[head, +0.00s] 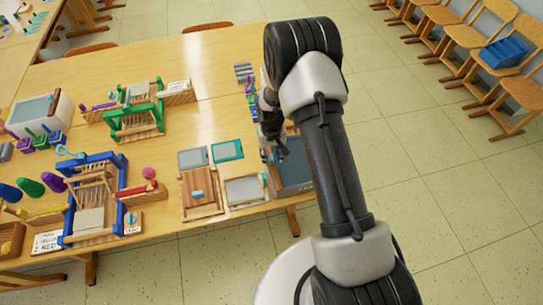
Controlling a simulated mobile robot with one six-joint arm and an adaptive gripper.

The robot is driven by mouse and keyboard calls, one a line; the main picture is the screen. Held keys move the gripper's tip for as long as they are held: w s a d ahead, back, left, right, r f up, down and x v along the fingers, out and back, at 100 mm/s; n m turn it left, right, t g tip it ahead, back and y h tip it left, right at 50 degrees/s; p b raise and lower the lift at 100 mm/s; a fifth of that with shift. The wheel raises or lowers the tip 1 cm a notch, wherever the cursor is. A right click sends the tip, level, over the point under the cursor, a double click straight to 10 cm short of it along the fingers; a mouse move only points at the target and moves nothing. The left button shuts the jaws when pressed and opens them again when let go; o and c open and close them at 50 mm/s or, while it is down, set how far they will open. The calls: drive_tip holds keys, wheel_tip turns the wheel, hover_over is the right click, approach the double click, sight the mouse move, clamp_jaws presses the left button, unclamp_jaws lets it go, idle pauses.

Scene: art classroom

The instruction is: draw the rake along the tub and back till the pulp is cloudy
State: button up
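A tub (295,172) with dark blue-grey contents lies at the table's right end, partly hidden behind my arm. My gripper (272,135) points down by the tub's far left side, partly hidden by my own arm. Its fingers are small and dark, so I cannot tell whether they are open or shut. A small blue-grey piece (283,149) shows just below the gripper over the tub; it may be part of the rake, but I cannot tell whether it is held. The state of the pulp is too small to read.
Framed screens (243,189) and a wooden board (200,192) lie left of the tub. A blue loom (95,200) and a green loom (134,120) stand further left. A white-walled tub (55,108) is at far left. Chairs (455,50) line the right wall; floor right of the table is clear.

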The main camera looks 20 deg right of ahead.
drive_tip(key=shift+f, duration=0.1)
drive_tip(key=shift+c, duration=0.2)
clamp_jaws()
idle(0.6)
